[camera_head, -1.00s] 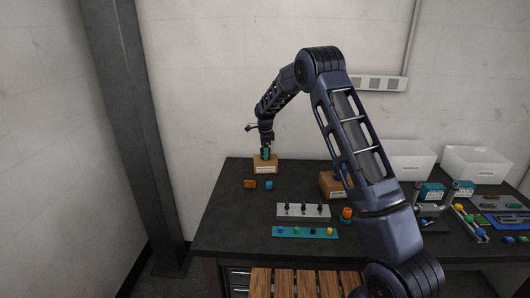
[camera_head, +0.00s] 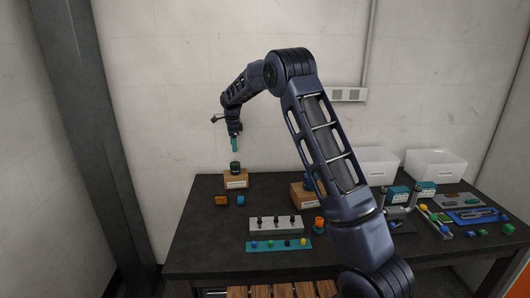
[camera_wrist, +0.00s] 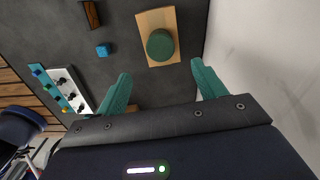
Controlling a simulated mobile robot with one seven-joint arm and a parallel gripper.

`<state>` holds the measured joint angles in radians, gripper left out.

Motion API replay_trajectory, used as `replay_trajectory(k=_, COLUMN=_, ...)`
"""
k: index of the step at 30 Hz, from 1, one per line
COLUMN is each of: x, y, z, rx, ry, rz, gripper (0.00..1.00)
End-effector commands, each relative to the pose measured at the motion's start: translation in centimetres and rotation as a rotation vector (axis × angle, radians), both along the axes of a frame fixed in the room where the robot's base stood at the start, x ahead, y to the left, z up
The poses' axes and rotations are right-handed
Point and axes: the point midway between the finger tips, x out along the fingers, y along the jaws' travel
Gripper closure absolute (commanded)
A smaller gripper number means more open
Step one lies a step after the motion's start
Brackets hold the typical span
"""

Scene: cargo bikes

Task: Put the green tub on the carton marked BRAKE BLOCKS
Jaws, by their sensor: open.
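The green tub (camera_head: 235,167) stands on top of a brown carton (camera_head: 236,181) at the back left of the dark table. In the wrist view the round green tub (camera_wrist: 160,44) sits within the top of the carton (camera_wrist: 171,17), nearer one end. The carton's white front label is too small to read. My gripper (camera_head: 235,148) is above the tub and apart from it. In the wrist view its two teal fingers (camera_wrist: 160,84) are spread wide with nothing between them.
A second brown carton (camera_head: 303,196) stands to the right, partly behind my arm. An orange-brown block (camera_head: 221,200) and a blue block (camera_head: 240,200) lie before the first carton. A grey pegged rack (camera_head: 276,225) and a teal strip with knobs (camera_head: 279,245) are nearer. White bins (camera_head: 435,165) stand back right.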

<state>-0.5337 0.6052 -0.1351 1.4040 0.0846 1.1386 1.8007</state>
Motion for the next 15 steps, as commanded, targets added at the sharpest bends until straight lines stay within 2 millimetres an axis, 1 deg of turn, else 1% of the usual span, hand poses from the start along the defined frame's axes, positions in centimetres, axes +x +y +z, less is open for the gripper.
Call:
replay_trajectory(k=5, x=-0.2, y=-0.5, z=0.6, rx=0.003, ry=-0.004, rz=0.009, gripper=0.3)
replay_trajectory(k=8, x=-0.9, y=-2.0, z=2.2, rx=0.011, ry=-0.013, rz=0.041, gripper=0.3)
replay_trajectory(k=11, x=-2.1, y=-4.5, z=4.6, rx=0.023, ry=-0.03, rz=0.097, gripper=0.3)
replay_trajectory(k=15, x=-4.7, y=-8.5, z=8.1, rx=0.036, ry=-0.056, rz=0.197, gripper=0.3)
